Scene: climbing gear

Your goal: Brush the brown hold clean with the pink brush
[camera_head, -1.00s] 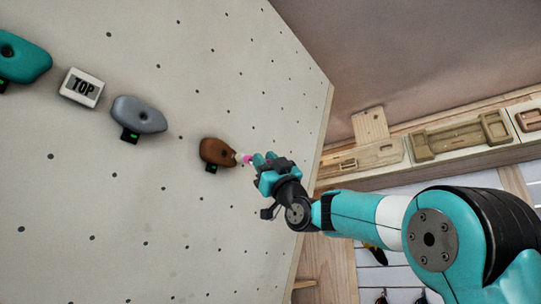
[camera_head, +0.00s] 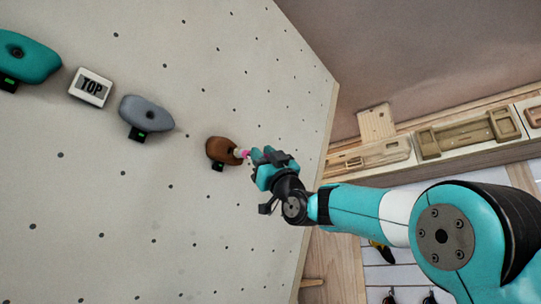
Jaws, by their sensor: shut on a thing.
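The brown hold (camera_head: 221,150) is fixed to the pale climbing wall, with a dark bolt hole and a small black tag with a green light below it. My gripper (camera_head: 256,158) is just to the right of the hold and shut on the pink brush (camera_head: 245,154). Only a small pink part and a pale tip of the brush show; the rest is hidden in the jaws. The pale tip is at the hold's right end and appears to touch it, though contact is hard to tell at this size.
Wooden training boards (camera_head: 465,136) stand at the right. The wall below the brown hold is clear.

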